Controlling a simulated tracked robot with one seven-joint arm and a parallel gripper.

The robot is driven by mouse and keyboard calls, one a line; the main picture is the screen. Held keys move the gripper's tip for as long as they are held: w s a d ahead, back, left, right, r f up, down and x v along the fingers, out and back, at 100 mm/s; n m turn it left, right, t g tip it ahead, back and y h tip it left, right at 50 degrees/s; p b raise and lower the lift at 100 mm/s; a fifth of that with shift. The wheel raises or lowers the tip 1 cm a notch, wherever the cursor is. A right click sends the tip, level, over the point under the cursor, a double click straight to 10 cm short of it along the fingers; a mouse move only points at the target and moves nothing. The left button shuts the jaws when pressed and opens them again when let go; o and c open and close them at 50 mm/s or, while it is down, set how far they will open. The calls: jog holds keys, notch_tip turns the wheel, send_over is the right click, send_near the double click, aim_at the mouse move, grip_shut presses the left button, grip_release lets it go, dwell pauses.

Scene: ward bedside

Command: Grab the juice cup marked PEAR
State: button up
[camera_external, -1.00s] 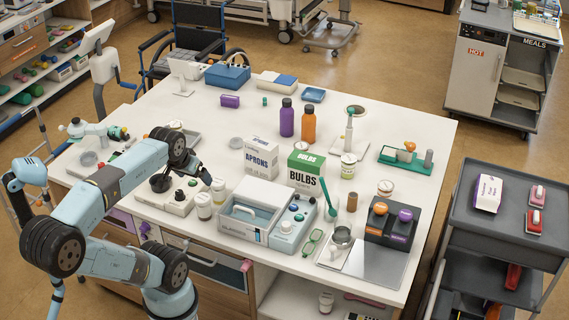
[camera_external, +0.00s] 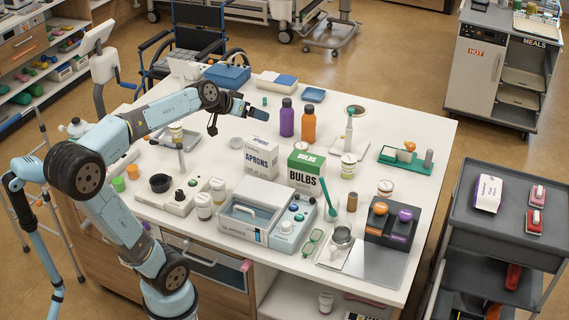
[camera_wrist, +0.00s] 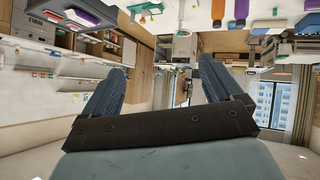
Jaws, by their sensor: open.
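Several small white cups with lids stand on the white table. A pair (camera_external: 204,206) (camera_external: 218,190) is left of the grey-blue case, one (camera_external: 348,165) is right of the BULBS box, and one (camera_external: 385,188) is near the black block. Another cup (camera_external: 176,131) shows beyond my arm. Their labels are too small to read, so I cannot tell which is marked PEAR. My gripper (camera_external: 238,121) is open and empty, raised over the table's back left part. In the wrist view its fingers (camera_wrist: 160,78) are spread with nothing between them; that view looks upside down.
The APRONS box (camera_external: 261,158) and BULBS box (camera_external: 306,172) stand mid-table. Purple (camera_external: 287,119) and orange (camera_external: 308,124) bottles stand right of my gripper. The grey-blue case (camera_external: 250,212) is at the front. Green (camera_external: 118,184) and orange (camera_external: 133,172) cups are at the left.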

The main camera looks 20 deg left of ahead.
aim_at(350, 157)
jog(key=w+d+n+t+y, duration=0.1)
jog(key=w+d+t, duration=0.1)
jog(key=w+d, duration=0.5)
jog(key=w+d+n+t+y, duration=0.1)
jog(key=w+d, duration=0.1)
jog(key=w, duration=0.9)
jog(key=w+d+n+t, duration=0.1)
jog(key=w+d+t, duration=0.1)
jog(key=w+d, duration=0.5)
jog(key=w+d+f+n+y, duration=0.1)
jog(key=w+d+f+y, duration=0.6)
jog(key=f, duration=0.3)
jog(key=shift+h, duration=0.6)
jog(key=f, duration=2.6)
jog(key=shift+d, duration=0.2)
jog(key=shift+w+f, duration=0.2)
jog(key=shift+x, duration=3.45)
